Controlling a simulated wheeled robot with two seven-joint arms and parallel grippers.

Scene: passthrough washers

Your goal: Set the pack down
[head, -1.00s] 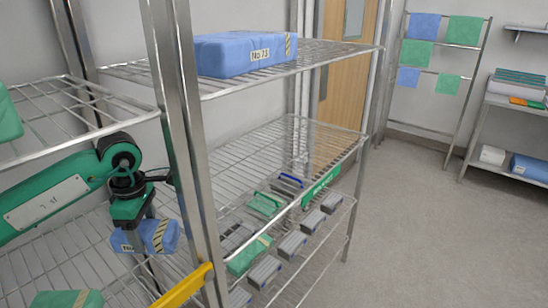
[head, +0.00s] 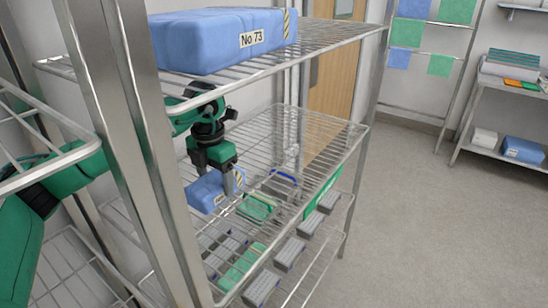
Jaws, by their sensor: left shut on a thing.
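A small blue wrapped pack (head: 205,193) with a striped tape and a pale label is in my left gripper (head: 213,178). The gripper points down and is shut on the pack. The pack is over the left part of the middle wire shelf (head: 315,140) of the right-hand rack; whether its underside touches the wires I cannot tell. My left arm comes in from the left and passes behind the steel posts. My right gripper is not in view.
A large blue pack labelled No 73 (head: 215,42) lies on the upper shelf, above my left arm. Several grey boxes (head: 290,254) stand lower. Steel posts (head: 140,150) are close in front.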

